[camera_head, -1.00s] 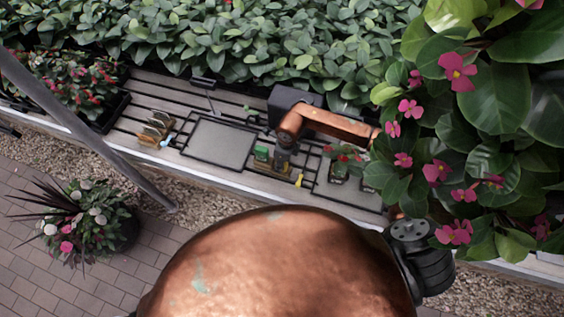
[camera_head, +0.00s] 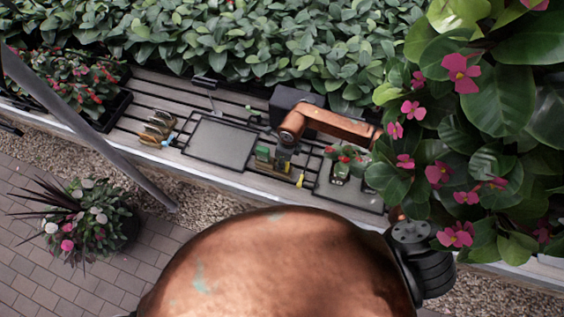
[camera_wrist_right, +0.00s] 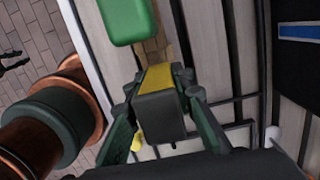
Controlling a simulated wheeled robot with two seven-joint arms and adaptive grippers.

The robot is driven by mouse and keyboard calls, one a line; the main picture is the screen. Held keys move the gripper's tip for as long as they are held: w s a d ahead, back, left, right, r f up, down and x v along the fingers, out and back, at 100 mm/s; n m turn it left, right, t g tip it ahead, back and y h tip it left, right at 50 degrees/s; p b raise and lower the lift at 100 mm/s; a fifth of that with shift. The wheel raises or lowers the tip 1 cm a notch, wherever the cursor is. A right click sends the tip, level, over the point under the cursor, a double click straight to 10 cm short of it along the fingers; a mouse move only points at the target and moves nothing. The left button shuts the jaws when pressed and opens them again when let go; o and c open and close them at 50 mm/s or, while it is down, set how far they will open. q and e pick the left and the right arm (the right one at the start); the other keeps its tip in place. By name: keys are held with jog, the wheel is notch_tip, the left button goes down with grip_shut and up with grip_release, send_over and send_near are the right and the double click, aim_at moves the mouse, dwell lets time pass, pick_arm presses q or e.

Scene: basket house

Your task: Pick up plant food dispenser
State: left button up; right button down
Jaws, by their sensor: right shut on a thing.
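My right gripper (camera_head: 283,158) reaches down to the wooden bench. In the right wrist view its two fingers (camera_wrist_right: 165,125) are shut on a dark grey box with a yellow band (camera_wrist_right: 160,108), one finger on each side. This box may be the plant food dispenser; I read no label. In the head view my gripper largely hides it. A green-topped block (camera_head: 262,154) stands just left of the gripper; a green box also shows in the right wrist view (camera_wrist_right: 125,20), beyond the held box. My left gripper is not in view.
A grey tray (camera_head: 220,143) lies left of the gripper. A small yellow item (camera_head: 300,180) and small potted red flowers (camera_head: 342,160) are to its right. Dense foliage (camera_head: 260,50) lines the back; a large pink-flowered plant (camera_head: 470,130) crowds the right.

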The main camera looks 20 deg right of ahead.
jog(key=shift+r, duration=0.45)
jog(key=s+r+b, duration=0.1)
jog(key=s+r, duration=1)
jog(key=s, duration=0.3)
jog(key=shift+d+r+b, duration=0.3)
jog(key=shift+d+r, duration=0.05)
jog(key=shift+d, duration=0.1)
jog(key=c, duration=2.2)
grip_release()
jog(key=c, duration=0.4)
